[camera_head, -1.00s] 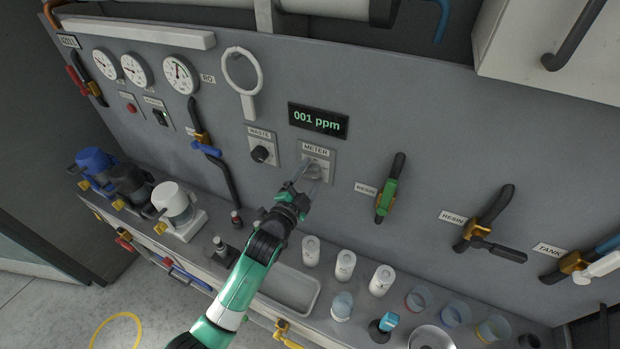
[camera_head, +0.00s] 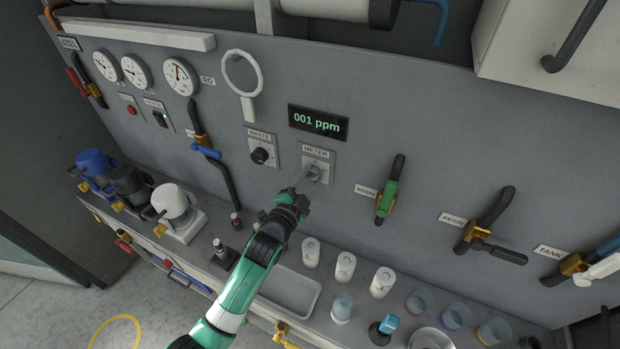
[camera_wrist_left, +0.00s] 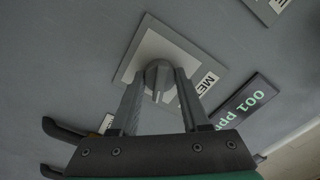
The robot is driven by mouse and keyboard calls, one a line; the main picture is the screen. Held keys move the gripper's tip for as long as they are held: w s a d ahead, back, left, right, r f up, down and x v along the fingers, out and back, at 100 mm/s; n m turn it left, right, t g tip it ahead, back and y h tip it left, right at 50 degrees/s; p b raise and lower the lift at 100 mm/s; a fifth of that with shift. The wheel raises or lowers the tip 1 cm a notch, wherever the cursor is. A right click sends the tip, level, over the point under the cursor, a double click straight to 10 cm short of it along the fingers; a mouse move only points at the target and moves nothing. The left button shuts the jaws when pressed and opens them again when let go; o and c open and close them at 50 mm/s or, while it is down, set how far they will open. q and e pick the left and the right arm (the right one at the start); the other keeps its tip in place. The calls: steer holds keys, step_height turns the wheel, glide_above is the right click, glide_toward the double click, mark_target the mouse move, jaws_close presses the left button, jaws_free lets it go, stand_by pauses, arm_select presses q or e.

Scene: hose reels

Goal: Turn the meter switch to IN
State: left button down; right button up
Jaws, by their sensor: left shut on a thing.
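The meter switch is a grey knob (camera_wrist_left: 159,78) on a light plate (camera_wrist_left: 147,42) marked METER. In the head view its plate (camera_head: 326,157) sits on the grey panel below the display, and the knob is mostly hidden behind my fingers. My left gripper (camera_head: 314,174) reaches up to the knob from below. In the left wrist view its two fingers (camera_wrist_left: 160,92) stand on either side of the knob and are shut on it. A pale pointer mark shows on the knob's face. The position labels are too small to read.
A display (camera_head: 318,121) reading 001 ppm is just above the switch. A black WASTE knob (camera_head: 261,155) is to its left, and a green-handled valve (camera_head: 387,195) to its right.

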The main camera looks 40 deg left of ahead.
arm_select(q)
steer(key=n+b, duration=0.1)
steer(key=n, duration=0.2)
steer(key=n+b, duration=0.1)
steer(key=n, duration=0.3)
steer(key=n+b, duration=0.1)
steer(key=n, duration=0.2)
steer(key=shift+n+b, duration=0.45)
steer(key=shift+n, duration=1.25)
steer(key=shift+c, duration=1.9)
jaws_free()
